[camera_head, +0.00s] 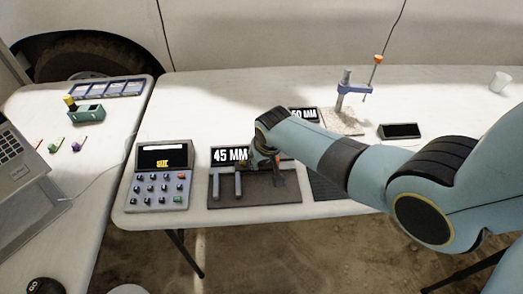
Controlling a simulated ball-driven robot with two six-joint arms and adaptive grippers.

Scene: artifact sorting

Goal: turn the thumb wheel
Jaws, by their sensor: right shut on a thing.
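A dark measuring fixture (230,197) with two upright grey jaws lies near the table's front edge. A black sign reading "45 MM" (230,155) stands behind it. My right arm comes in from the right, and its gripper (270,165) is down at the right part of the fixture. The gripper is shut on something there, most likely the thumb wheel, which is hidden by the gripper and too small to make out. My left gripper is not in view.
A keypad device with a screen (160,188) stands left of the fixture. Behind my arm are another sign (304,114), a blue clamp stand with an orange knob (353,90) and a small black display (399,131). A white cup (500,82) stands far right.

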